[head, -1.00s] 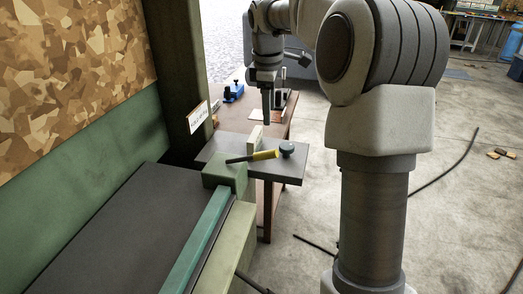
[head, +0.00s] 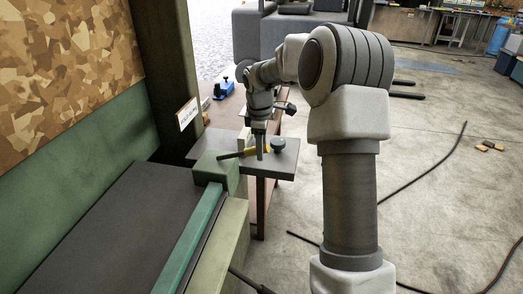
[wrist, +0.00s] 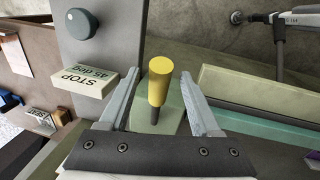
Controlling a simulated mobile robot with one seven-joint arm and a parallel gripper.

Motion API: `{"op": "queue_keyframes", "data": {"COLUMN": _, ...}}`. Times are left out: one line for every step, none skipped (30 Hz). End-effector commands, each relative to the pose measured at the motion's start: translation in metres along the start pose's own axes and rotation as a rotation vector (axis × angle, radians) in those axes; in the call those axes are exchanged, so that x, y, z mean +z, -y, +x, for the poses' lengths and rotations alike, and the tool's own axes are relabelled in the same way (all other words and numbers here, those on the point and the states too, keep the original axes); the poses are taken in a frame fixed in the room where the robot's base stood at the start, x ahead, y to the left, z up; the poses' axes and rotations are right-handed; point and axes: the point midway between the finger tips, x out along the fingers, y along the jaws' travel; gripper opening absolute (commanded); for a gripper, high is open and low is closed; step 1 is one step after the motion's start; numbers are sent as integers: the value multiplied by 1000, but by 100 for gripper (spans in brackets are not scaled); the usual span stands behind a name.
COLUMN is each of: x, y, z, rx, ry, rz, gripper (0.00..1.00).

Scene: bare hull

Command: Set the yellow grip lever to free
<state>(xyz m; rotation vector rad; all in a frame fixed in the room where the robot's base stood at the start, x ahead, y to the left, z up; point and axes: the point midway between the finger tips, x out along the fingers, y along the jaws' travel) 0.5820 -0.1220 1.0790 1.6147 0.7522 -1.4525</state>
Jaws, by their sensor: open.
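The yellow grip lever (wrist: 159,84) has a yellow handle on a dark shaft, which meets a green block (wrist: 160,122) in the wrist view. In the head view the lever (head: 244,152) lies roughly level, its yellow end partly hidden behind my gripper (head: 260,152). In the wrist view my gripper (wrist: 160,76) is open, with one finger on each side of the handle and a visible gap on both sides. I cannot tell exactly how deep the handle sits between the fingers. No mark for free is readable.
A block lettered "STOP 45 deg" (wrist: 91,82) and a dark round knob (wrist: 82,23) sit on the grey plate (wrist: 113,35) beside the lever. A post with a small sign (head: 187,113) stands at left. Open floor (head: 420,230) lies to the right, with cables across it.

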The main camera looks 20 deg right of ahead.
Motion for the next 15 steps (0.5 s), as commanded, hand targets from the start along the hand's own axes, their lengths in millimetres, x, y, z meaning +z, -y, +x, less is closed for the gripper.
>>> {"op": "queue_keyframes", "data": {"x": 0, "y": 0, "z": 7, "rx": -2, "ry": 1, "rz": 0, "gripper": 64}}
{"op": "queue_keyframes", "data": {"x": 0, "y": 0, "z": 10, "rx": -2, "ry": 1, "rz": 0, "gripper": 64}}
{"op": "queue_keyframes", "data": {"x": 0, "y": 0, "z": 13, "rx": -1, "ry": 1, "rz": 0, "gripper": 64}}
{"op": "queue_keyframes", "data": {"x": 0, "y": 0, "z": 14, "rx": -1, "ry": 0, "rz": 1, "gripper": 64}}
{"op": "queue_keyframes", "data": {"x": 0, "y": 0, "z": 16, "rx": 0, "ry": 0, "rz": 1, "gripper": 64}}
{"op": "queue_keyframes", "data": {"x": 0, "y": 0, "z": 17, "rx": 0, "ry": 0, "rz": 1, "gripper": 64}}
{"op": "queue_keyframes", "data": {"x": 0, "y": 0, "z": 18, "rx": 1, "ry": 0, "rz": 1, "gripper": 64}}
{"op": "queue_keyframes", "data": {"x": 0, "y": 0, "z": 18, "rx": 1, "ry": 0, "rz": 1, "gripper": 64}}
{"op": "queue_keyframes", "data": {"x": 0, "y": 0, "z": 19, "rx": 1, "ry": 0, "rz": 1, "gripper": 64}}
{"op": "queue_keyframes", "data": {"x": 0, "y": 0, "z": 19, "rx": 1, "ry": 0, "rz": 1, "gripper": 64}}
{"op": "queue_keyframes", "data": {"x": 0, "y": 0, "z": 19, "rx": 1, "ry": 0, "rz": 1, "gripper": 64}}
{"op": "queue_keyframes", "data": {"x": 0, "y": 0, "z": 19, "rx": 1, "ry": 0, "rz": 0, "gripper": 64}}
{"op": "queue_keyframes", "data": {"x": 0, "y": 0, "z": 19, "rx": 1, "ry": 0, "rz": 0, "gripper": 64}}
{"op": "queue_keyframes", "data": {"x": 0, "y": 0, "z": 19, "rx": 1, "ry": 0, "rz": 0, "gripper": 64}}
{"op": "queue_keyframes", "data": {"x": 0, "y": 0, "z": 19, "rx": 1, "ry": 0, "rz": 0, "gripper": 62}}
